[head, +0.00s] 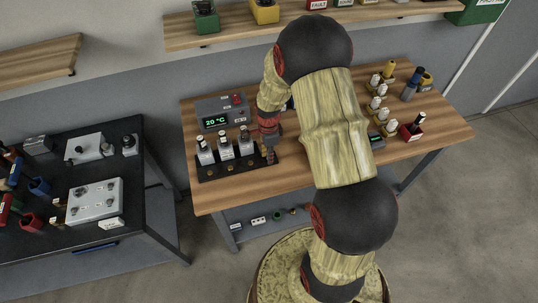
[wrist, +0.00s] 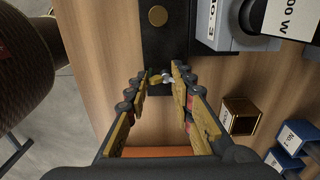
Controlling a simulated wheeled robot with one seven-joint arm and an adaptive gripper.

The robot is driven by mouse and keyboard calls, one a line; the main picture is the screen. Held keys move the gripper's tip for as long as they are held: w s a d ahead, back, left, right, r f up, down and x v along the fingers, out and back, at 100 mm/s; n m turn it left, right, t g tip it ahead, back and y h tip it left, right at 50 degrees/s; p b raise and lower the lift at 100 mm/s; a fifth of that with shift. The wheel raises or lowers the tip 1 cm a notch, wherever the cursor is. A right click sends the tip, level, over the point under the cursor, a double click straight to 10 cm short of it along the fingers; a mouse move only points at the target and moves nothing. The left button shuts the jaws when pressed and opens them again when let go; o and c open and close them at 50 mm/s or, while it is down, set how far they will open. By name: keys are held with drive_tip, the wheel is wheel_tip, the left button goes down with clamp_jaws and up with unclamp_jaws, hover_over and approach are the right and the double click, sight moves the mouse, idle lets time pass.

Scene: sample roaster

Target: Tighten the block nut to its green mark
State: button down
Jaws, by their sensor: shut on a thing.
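The black block (head: 236,170) lies along the front left of the wooden bench, with several labelled units on it. In the wrist view the block (wrist: 165,45) runs down from the top edge, with a round brass disc on it. My gripper (head: 270,156) is at the block's right end in the head view. In the wrist view its fingertips (wrist: 165,76) close around a small pale metal piece at the block's end, which looks like the block nut (wrist: 167,78). A speck of green shows by the left fingertip, perhaps the mark. The fingers hide most of the nut.
A grey control box (head: 220,112) reading 20 °C stands behind the block. In the wrist view a brown-gold cup (wrist: 240,116) and blue boxes (wrist: 287,137) stand right of my fingers. Several vials and holders (head: 378,95) fill the bench's right side.

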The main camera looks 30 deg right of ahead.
drive_tip(key=shift+w+d+r, duration=0.2)
drive_tip(key=shift+w+r, duration=0.25)
drive_tip(key=shift+w, duration=0.25)
drive_tip(key=c, duration=1.7)
unclamp_jaws()
drive_tip(key=shift+w+f, duration=0.1)
drive_tip(key=shift+w, duration=0.05)
drive_tip(key=shift+c, duration=0.2)
drive_tip(key=o, duration=0.5)
drive_tip(key=shift+s+f, duration=0.15)
drive_tip(key=shift+s, duration=0.1)
drive_tip(key=shift+o, duration=0.3)
drive_tip(key=shift+s, duration=0.1)
wheel_tip(320, 180, up, 12)
drive_tip(key=shift+f, duration=0.1)
